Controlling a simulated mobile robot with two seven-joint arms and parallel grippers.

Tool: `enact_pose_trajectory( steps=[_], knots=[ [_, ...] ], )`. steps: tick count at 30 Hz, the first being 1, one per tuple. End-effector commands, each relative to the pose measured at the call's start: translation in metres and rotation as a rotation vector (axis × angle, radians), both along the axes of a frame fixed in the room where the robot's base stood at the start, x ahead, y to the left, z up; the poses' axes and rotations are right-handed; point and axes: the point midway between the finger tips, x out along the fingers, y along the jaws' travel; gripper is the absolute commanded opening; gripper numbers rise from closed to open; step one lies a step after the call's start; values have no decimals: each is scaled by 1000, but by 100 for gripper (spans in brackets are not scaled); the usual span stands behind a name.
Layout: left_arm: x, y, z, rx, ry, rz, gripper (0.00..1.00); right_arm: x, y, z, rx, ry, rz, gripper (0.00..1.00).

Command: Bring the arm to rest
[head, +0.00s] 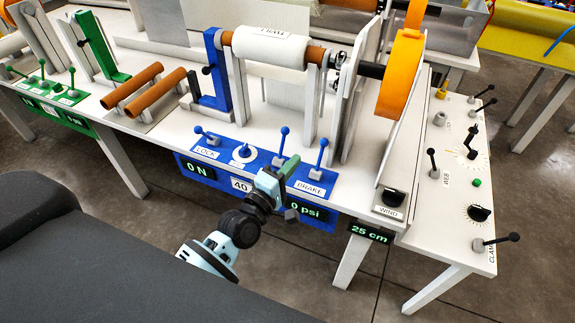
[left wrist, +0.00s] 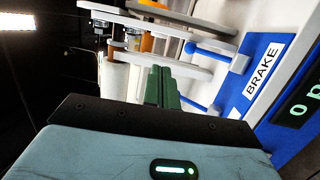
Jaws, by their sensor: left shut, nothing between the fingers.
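My left arm reaches in from the lower left in the head view. Its gripper (head: 288,168) is at the front edge of the blue control panel (head: 232,158), just left of the BRAKE label (head: 310,189). In the left wrist view the green fingers (left wrist: 161,84) are together with nothing between them. They point toward the blue-knobbed levers and the rollers; I cannot tell whether they touch anything. In the head view the gripper partly covers the panel front between the 40 display and the 0 psi display (head: 310,214). My right gripper is out of view.
Blue levers (head: 282,140) and (head: 320,154) stand close to the gripper. A white roll (head: 270,47) and orange wheel (head: 401,72) are behind. The 25 cm display (head: 371,232) and black-knobbed levers (head: 432,163) are at right. Open floor (head: 295,262) lies in front of the bench.

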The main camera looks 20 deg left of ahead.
Motion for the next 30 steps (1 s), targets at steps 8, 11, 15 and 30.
enact_pose_trajectory(
  steps=[8,11,15,30],
  knots=[
    [-10,3,6,0,0,1,0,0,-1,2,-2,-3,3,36],
    [-10,3,6,0,0,0,0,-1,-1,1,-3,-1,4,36],
    [-10,3,5,0,0,0,0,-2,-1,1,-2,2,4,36],
    [-69,0,-61,340,110,-13,0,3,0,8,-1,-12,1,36]
  ],
)
